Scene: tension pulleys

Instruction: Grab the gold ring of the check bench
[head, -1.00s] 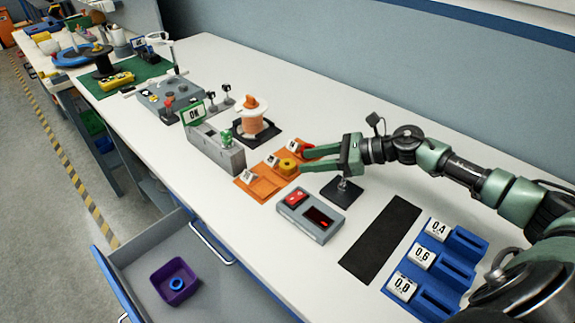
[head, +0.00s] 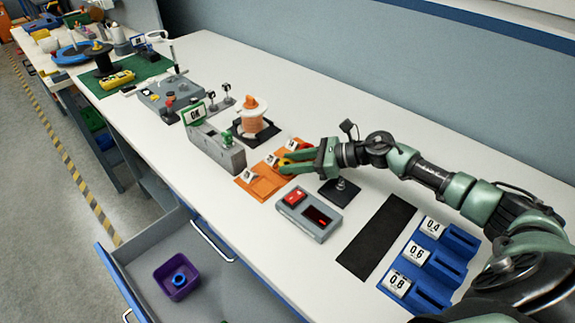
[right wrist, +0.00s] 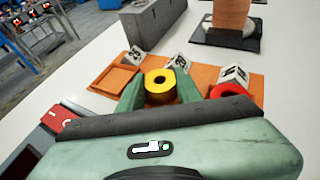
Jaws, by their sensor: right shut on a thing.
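The gold ring (right wrist: 160,82) sits over the orange tray (right wrist: 202,75) in the right wrist view, with a green finger on each side of it. My right gripper (head: 283,164) is shut on the gold ring, which the fingers mostly hide in the head view. A red ring (right wrist: 230,90) lies to the right of the gold one, just outside the fingers. The orange tray also shows in the head view (head: 262,186), with small white number tags. My left gripper is not in view.
A grey box with a red button (head: 309,214) stands close in front of the tray. Behind it are a grey tester with an OK sign (head: 213,145) and an orange spool (head: 252,118). A blue slotted rack (head: 436,262) is at right. An open drawer holds a purple bin (head: 177,277).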

